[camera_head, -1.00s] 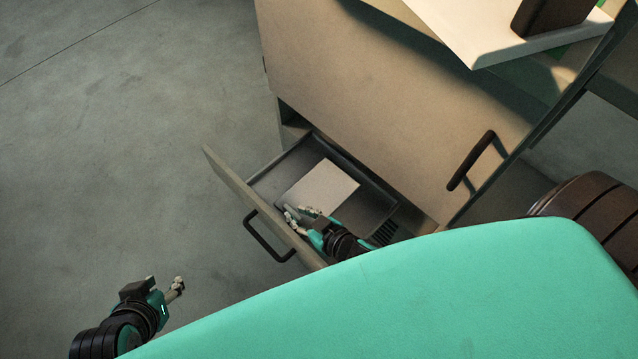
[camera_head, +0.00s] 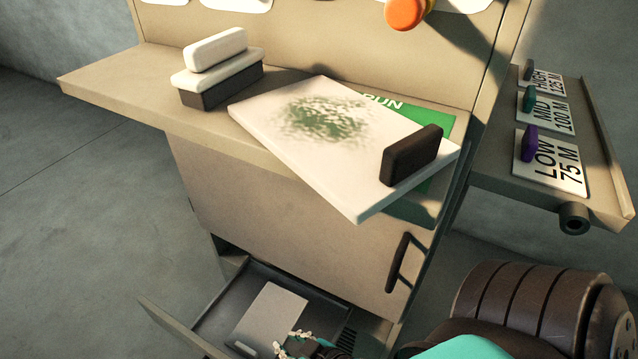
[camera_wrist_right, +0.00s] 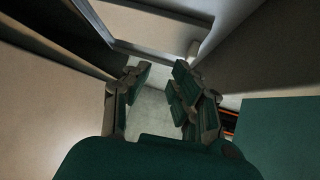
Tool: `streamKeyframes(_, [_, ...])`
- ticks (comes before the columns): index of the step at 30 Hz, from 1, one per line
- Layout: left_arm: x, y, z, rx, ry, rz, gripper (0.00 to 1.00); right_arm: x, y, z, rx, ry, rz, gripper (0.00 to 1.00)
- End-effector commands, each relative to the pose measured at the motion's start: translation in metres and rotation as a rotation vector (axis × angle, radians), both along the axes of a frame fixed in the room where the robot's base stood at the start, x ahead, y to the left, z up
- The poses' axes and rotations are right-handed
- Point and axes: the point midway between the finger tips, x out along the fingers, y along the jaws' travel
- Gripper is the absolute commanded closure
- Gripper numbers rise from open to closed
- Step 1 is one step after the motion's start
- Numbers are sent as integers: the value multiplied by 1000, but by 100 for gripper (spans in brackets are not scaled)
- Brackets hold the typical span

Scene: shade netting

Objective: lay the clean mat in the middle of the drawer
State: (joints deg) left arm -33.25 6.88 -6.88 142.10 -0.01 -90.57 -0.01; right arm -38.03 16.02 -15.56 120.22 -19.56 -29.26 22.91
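The drawer (camera_head: 222,298) stands pulled out at the bottom of the cabinet. A plain pale mat (camera_head: 268,312) lies in it, with bare drawer floor to its left and right; its near end is close to the lower picture edge. My right gripper (camera_head: 292,345) is at the mat's near right side, partly cut off by the picture edge. In the right wrist view its fingers (camera_wrist_right: 158,95) are spread apart, with only a pale surface seen between them. Whether a finger touches the mat cannot be told. My left gripper is out of view.
On the counter (camera_head: 130,90) above lie a white board (camera_head: 300,150) with green specks, a dark block (camera_head: 411,155) on it, and a white-topped brush-like block (camera_head: 215,70). A door handle (camera_head: 398,265) sticks out right of the drawer. A side shelf (camera_head: 590,190) holds labelled cards.

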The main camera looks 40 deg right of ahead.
Motion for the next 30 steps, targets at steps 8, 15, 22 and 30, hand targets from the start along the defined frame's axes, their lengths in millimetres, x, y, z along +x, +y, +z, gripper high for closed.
streamKeyframes(8, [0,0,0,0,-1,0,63,-31,-32,40,-74,409,-120,76])
streamKeyframes(15, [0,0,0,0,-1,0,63,-66,-29,58,-76,593,-61,76])
streamKeyframes(22, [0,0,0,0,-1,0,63,-69,-29,59,-78,607,-55,76])
streamKeyframes(30, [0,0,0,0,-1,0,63,-69,-29,58,-78,607,-57,76])
